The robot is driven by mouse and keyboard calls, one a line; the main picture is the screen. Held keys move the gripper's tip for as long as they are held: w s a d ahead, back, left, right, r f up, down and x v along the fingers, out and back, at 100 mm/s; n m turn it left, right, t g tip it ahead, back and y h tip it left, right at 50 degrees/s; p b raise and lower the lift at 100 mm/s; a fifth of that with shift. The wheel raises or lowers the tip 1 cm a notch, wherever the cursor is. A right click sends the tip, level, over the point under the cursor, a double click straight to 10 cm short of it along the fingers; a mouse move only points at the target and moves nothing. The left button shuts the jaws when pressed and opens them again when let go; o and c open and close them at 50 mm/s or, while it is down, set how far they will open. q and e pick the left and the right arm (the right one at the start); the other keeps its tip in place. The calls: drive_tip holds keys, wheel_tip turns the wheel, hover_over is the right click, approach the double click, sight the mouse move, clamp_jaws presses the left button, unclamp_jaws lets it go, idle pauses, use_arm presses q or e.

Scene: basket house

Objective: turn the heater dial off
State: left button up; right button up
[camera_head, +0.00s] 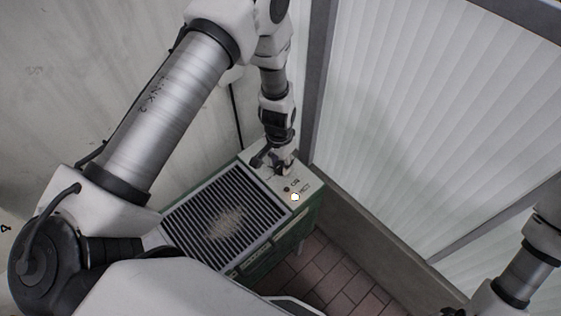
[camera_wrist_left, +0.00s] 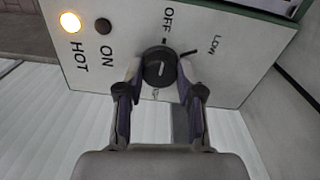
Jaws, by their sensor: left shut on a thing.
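The heater (camera_head: 301,224) is a green box with a dark slatted grille on top and a pale control panel (camera_head: 309,186) at its far right end. In the left wrist view the round black dial (camera_wrist_left: 160,67) sits on the panel among the labels OFF, LOW, ON and HOT. My left gripper (camera_wrist_left: 159,72) has its two fingers on either side of the dial, shut on it. In the head view the left gripper (camera_head: 279,170) reaches down onto the panel and hides the dial. A round lamp by HOT (camera_wrist_left: 70,22) glows yellow-white. My right gripper is not in view.
A dark round button or lamp (camera_wrist_left: 103,26) is beside ON. A ribbed translucent panel (camera_head: 420,110) in a grey frame stands close to the right of the heater. A plain wall (camera_head: 70,90) is at the left. Brick-coloured floor tiles (camera_head: 325,275) show in front.

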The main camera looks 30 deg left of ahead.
sight(279, 165)
use_arm(q)
drive_tip(key=shift+s+f+n, duration=0.15)
drive_tip(key=shift+s+n, duration=0.1)
drive_tip(key=shift+n, duration=0.15)
drive_tip(key=o, duration=1.2)
drive_tip(key=shift+c, duration=0.2)
drive_tip(key=shift+w, duration=0.15)
drive_tip(key=shift+r, duration=0.25)
wheel_tip(279, 165, up, 12)
drive_tip(key=shift+a+f, duration=0.2)
